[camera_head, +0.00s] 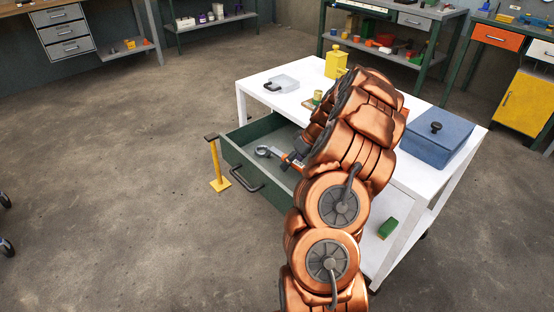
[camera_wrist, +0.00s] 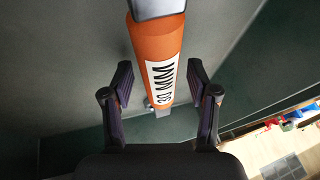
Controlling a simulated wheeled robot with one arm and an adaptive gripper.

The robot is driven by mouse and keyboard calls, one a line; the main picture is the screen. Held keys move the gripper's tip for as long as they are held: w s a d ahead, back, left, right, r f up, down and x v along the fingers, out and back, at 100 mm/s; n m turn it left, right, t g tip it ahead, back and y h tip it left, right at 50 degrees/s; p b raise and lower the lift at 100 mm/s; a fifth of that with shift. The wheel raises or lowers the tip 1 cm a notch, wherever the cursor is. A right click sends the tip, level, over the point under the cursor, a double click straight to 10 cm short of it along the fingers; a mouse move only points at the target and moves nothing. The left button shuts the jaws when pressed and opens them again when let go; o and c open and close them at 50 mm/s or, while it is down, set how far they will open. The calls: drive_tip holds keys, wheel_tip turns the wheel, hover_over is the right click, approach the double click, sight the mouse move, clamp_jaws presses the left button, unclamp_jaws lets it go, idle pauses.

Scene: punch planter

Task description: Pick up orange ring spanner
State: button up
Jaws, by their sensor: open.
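The orange ring spanner (camera_wrist: 155,40) lies in the open green drawer (camera_head: 240,160). Its orange handle has a white label reading 30 MM in the wrist view. Its grey ring end (camera_head: 263,151) shows in the head view, and my arm hides part of the handle. My gripper (camera_wrist: 160,78) is open, with one finger on each side of the handle in the wrist view. I cannot tell whether either finger touches it. In the head view my gripper is mostly hidden behind my arm.
The drawer belongs to a white table (camera_head: 255,90). On it stand a blue box (camera_head: 437,140), a yellow container (camera_head: 336,65) and a clear tray (camera_head: 284,84). A yellow stand (camera_head: 217,165) is beside the drawer. A green block (camera_head: 388,228) lies on the lower shelf.

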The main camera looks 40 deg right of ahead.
clamp_jaws()
idle(0.5)
drive_tip(key=shift+r, duration=0.1)
